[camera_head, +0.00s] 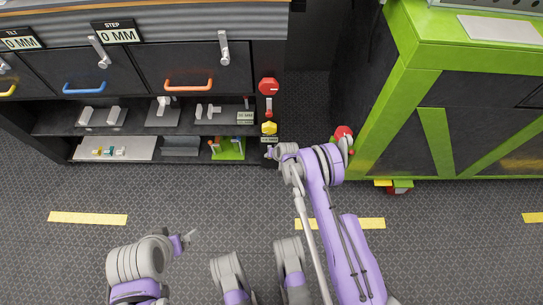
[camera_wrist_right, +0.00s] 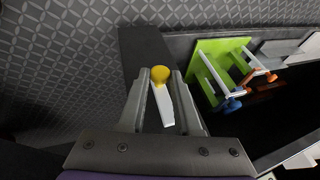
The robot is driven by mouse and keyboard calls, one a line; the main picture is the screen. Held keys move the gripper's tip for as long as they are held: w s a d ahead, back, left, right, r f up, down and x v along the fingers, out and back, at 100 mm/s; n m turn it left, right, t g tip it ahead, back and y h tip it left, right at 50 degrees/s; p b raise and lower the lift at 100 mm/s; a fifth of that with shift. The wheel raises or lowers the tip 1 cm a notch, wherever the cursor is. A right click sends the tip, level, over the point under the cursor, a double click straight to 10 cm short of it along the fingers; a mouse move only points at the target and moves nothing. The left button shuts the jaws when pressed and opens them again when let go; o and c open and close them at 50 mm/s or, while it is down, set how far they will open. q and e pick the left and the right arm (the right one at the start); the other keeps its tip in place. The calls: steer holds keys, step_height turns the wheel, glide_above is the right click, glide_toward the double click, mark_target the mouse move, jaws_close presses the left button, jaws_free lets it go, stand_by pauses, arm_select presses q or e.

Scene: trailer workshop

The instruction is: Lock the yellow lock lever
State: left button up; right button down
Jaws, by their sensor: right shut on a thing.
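The yellow lock lever (camera_head: 269,128) is on the dark post at the right end of the shelf unit; its yellow hexagonal head shows above a small label. In the right wrist view the lever (camera_wrist_right: 164,104) is a pale flat arm with a round yellow end. My right gripper (camera_head: 271,152) is at the post just below the yellow head. In the wrist view its fingers (camera_wrist_right: 162,108) are on both sides of the pale arm, shut on it. My left gripper (camera_head: 188,239) is low over the floor, away from the shelves; its finger gap is unclear.
A red lock lever (camera_head: 268,88) is directly above on the same post. A green rack (camera_head: 230,148) with tools stands on the lower shelf left of it. A green-framed cabinet (camera_head: 400,100) is at the right. Open floor (camera_head: 165,190) lies in front.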

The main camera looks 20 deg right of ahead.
steer(key=c, duration=0.7)
jaws_free()
steer(key=shift+o, duration=0.2)
steer(key=shift+r, duration=0.1)
steer(key=p+v, duration=0.3)
steer(key=v, duration=0.7)
steer(key=shift+s+r, duration=0.2)
steer(key=shift+r, duration=0.1)
